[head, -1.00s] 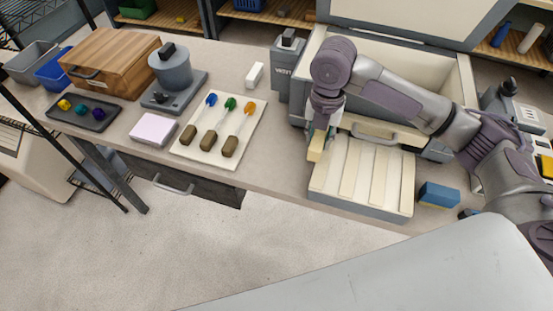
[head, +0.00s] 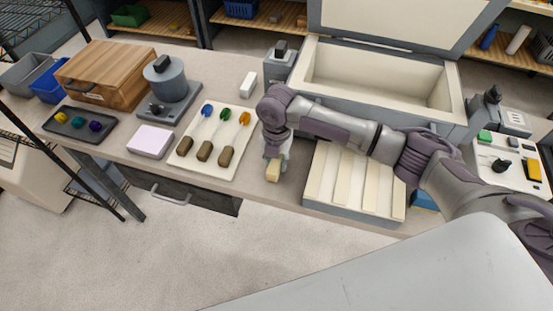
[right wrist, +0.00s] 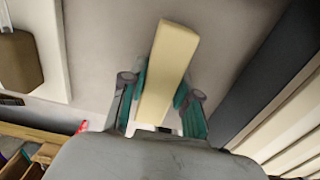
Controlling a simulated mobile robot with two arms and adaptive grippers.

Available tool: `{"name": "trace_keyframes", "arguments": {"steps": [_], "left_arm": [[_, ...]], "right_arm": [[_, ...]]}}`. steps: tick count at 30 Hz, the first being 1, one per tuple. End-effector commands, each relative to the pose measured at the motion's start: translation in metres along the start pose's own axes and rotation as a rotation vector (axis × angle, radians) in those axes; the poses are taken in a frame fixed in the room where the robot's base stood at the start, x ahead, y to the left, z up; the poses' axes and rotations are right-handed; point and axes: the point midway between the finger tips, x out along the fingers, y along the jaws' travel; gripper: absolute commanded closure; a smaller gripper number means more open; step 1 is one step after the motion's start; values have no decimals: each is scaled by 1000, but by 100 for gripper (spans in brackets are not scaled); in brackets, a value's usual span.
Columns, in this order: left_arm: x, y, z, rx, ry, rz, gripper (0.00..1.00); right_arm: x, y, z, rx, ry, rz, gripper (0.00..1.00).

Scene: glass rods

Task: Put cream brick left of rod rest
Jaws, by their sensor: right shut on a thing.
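The cream brick (head: 273,173) is a long pale block held in my right gripper (head: 274,160). In the right wrist view the brick (right wrist: 168,60) sticks out lengthwise between the teal pads of the gripper (right wrist: 160,90), which is shut on it. A ribbed cream block on a grey base (head: 355,182), which looks like the rod rest, lies on the bench to the right of the brick. The brick is over bare bench between it and the white board (head: 240,155). Whether the brick touches the bench is unclear. My left gripper is not in view.
The white board carries three coloured-tipped tools with brown handles. A large open chest (head: 375,80) stands behind the ribbed block. A pink pad (head: 151,141), a small white block (head: 248,84) and a blue block (head: 425,201) lie on the bench. The bench's front edge is close.

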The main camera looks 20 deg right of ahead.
Motion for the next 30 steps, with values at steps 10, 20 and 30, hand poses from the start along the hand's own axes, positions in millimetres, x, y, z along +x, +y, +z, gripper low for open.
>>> {"name": "trace_keyframes", "arguments": {"steps": [10,20,30], "left_arm": [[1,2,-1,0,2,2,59],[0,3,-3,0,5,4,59],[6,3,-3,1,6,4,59]], "right_arm": [[3,0,0,0,0,-1,51],[2,0,0,0,0,0,44],[-46,1,1,0,-4,4,44]]}}
